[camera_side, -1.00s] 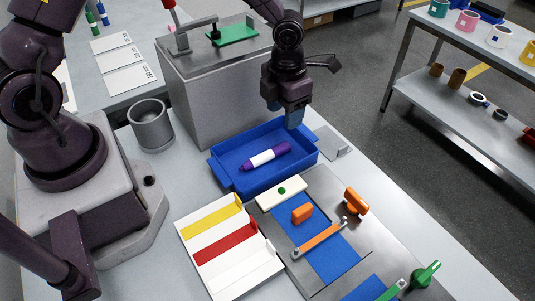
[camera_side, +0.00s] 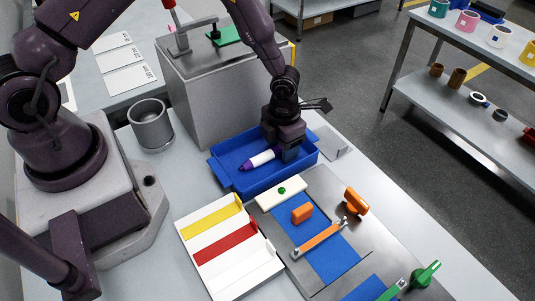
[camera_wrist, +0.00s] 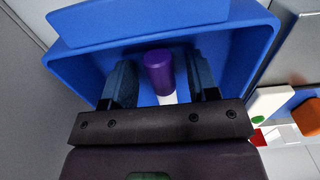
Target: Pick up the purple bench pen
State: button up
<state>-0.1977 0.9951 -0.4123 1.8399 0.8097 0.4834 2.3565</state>
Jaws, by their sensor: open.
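The purple bench pen (camera_side: 262,159) lies in the blue tray (camera_side: 228,178), purple at its ends with a white middle band. My gripper (camera_side: 287,154) is down at the tray, over the pen's right end, and hides that end in the side view. In the wrist view, the pen (camera_wrist: 159,72) lies between the two blue fingers of my open gripper (camera_wrist: 160,85), with a gap on each side. The blue tray (camera_wrist: 90,35) surrounds the fingers there. How far below the fingertips the pen lies is hard to tell.
A grey block (camera_side: 200,100) stands behind the tray. A grey cup (camera_side: 150,125) is to the left. A white sorting tray (camera_side: 225,245) and a fixture plate with orange parts (camera_side: 320,240) lie in front. The tray walls stand close around my gripper.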

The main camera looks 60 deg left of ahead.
jog(key=c, duration=0.9)
jog(key=shift+o, duration=0.2)
jog(key=shift+r, duration=0.15)
jog(key=shift+r, duration=0.25)
notch_tip(320, 180, up, 2)
jog(key=shift+r, duration=0.15)
jog(key=s+r, duration=0.1)
jog(key=r, duration=0.1)
jog(key=s+r, duration=0.1)
jog(key=s, duration=0.1)
jog(key=s+r, duration=0.1)
jog(key=r, duration=0.1)
jog(key=shift+s+a+r, duration=0.2)
jog(key=shift+a+r, duration=0.1)
jog(key=shift+a, duration=0.1)
jog(key=s+a+r, duration=0.1)
jog(key=s+r, duration=0.3)
jog(key=s, duration=0.5)
jog(key=shift+s+r, duration=0.2)
jog(key=shift+s, duration=0.05)
jog(key=shift+a, duration=0.1)
